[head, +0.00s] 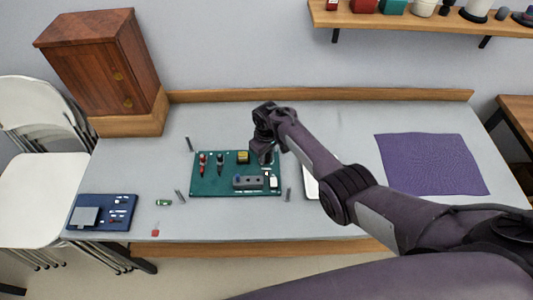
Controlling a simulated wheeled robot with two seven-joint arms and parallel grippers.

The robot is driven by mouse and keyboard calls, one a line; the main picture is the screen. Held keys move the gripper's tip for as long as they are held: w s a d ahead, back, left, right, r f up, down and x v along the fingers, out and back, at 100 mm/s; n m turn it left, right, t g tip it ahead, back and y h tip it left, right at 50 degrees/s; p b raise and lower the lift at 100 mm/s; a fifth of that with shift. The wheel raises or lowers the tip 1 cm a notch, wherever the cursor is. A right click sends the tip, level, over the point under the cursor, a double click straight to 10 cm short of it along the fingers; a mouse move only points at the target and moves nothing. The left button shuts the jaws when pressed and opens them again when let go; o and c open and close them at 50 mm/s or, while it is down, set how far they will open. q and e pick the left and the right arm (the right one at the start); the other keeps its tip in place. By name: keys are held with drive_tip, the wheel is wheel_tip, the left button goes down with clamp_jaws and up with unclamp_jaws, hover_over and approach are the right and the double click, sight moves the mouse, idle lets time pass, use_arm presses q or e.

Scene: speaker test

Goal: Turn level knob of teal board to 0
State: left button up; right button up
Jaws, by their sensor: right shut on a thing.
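The teal board (211,186) lies flat on the grey table, left of the picture's middle. It carries a red-and-black part and a black part at its left, a yellow part (243,157) at its back, and a grey block (247,182) near its front. My right gripper (265,154) points down over the board's back right corner. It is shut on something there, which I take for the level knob. The gripper hides the knob and its setting. My left gripper does not show.
A blue board (120,212) lies at the table's left front. A purple mat (432,163) lies at the right. A white tray (311,186) is partly behind my arm. Small loose pieces lie around the teal board. A wooden cabinet (97,62) stands at the back left.

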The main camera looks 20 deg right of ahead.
sight(267, 156)
drive_tip(key=n, duration=0.6)
drive_tip(key=shift+w+r, duration=0.15)
drive_tip(key=shift+n, duration=0.4)
drive_tip(key=o, duration=1)
wheel_tip(267, 156, up, 8)
drive_tip(key=shift+f+p, duration=0.15)
drive_tip(key=shift+p, duration=0.55)
drive_tip(key=shift+f, duration=0.1)
